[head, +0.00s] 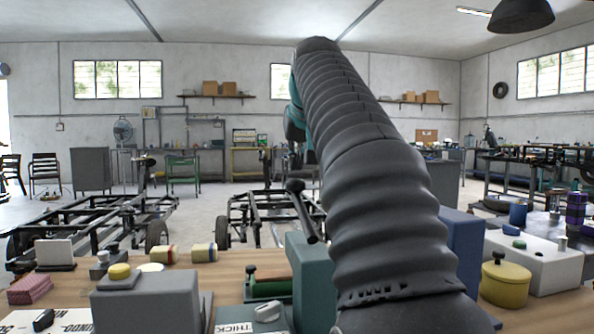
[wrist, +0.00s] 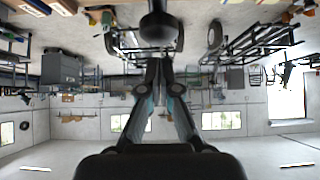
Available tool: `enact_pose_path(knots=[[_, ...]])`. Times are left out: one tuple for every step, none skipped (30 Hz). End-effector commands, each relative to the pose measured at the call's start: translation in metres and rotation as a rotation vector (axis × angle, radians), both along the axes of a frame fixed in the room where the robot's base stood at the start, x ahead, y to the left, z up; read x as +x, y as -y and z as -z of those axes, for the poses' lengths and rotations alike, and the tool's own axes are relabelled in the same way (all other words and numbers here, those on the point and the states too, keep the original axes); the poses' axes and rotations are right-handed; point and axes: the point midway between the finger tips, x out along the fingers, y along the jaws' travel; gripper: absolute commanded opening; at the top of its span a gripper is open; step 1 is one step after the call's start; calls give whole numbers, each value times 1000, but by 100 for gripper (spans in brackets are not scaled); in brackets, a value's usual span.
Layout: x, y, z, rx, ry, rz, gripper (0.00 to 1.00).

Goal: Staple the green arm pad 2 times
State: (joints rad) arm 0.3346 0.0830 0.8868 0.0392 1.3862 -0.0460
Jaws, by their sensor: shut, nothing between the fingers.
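A low green piece (head: 268,289) with a red bar along its top lies on the wooden bench in the head view. A dark knob stands at its left end. It is partly hidden by a grey box and a teal-grey box, and I cannot tell which part is the arm pad. My gripper shows in the wrist view (wrist: 161,64), its dark and teal fingers together and empty. It points out over the workshop, apart from the green piece. In the head view my gripper is hidden behind my ridged arm. The wrist view does not clearly show the green piece.
The teal-grey box (head: 312,283) stands right of the green piece, near a slanting dark lever (head: 304,212). A grey box (head: 146,303) with a yellow knob stands left. A yellow pot (head: 505,284) and white case (head: 545,262) are at right. Some bare wood shows at left.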

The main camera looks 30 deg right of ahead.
Motion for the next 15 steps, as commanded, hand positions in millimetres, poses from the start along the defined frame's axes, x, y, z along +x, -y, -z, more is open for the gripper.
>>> enact_pose_path(knots=[[0,0,9,0,-1,0,0],[0,0,12,0,-1,0,0],[0,0,14,0,-1,0,0],[0,0,16,0,-1,0,0],[0,0,17,0,-1,0,0],[0,0,18,0,-1,0,0],[0,0,18,0,-1,0,0],[0,0,19,0,0,0,0],[0,0,19,0,0,0,0],[0,0,19,0,0,0,0],[0,0,18,0,0,0,0],[0,0,18,0,0,0,0],[0,0,18,0,0,0,0],[0,0,18,0,0,0,0],[0,0,18,0,0,0,0]])
